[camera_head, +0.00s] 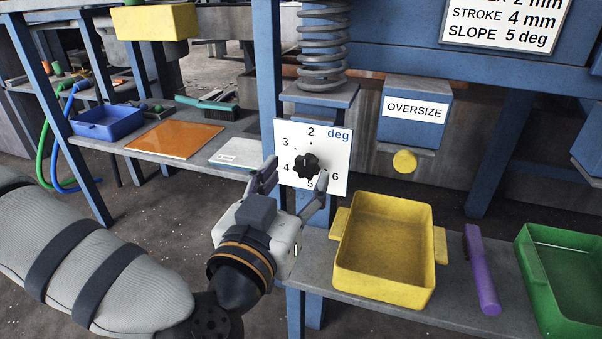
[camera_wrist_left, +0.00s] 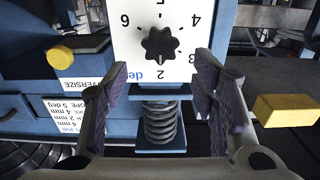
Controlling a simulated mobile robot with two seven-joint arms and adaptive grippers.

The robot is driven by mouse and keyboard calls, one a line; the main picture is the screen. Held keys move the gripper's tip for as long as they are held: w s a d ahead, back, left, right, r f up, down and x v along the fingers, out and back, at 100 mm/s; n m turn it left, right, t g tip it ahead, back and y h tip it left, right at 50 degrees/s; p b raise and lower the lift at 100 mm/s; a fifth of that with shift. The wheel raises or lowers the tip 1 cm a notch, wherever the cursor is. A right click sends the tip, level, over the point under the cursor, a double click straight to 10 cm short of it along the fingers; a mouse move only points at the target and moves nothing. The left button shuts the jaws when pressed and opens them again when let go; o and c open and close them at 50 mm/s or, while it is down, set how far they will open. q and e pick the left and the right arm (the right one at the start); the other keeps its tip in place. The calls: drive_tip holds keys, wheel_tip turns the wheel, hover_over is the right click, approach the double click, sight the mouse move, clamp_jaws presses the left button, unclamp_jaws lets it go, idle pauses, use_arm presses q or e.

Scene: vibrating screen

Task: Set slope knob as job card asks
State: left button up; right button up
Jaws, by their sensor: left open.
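The slope knob (camera_head: 306,166) is a black lobed knob on a white dial plate (camera_head: 339,151) marked 2 to 6 and "deg". In the left wrist view the knob (camera_wrist_left: 160,44) appears upside down, with 2 below it and 5 above. My right gripper is out of view.
A coil spring (camera_head: 323,45) stands above the plate. A yellow tray (camera_head: 385,290), purple tool (camera_head: 481,270) and green tray (camera_head: 570,290) sit on the lower shelf. The blue OVERSIZE box (camera_head: 417,88) is right of the plate.

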sight(305, 163)
use_arm(q)
drive_tip(key=b+x, duration=0.1)
drive_tip(key=x, duration=0.3)
drive_tip(key=shift+w+d, duration=0.1)
drive_tip(key=shift+w, duration=0.25)
drive_tip(key=c, duration=1.1)
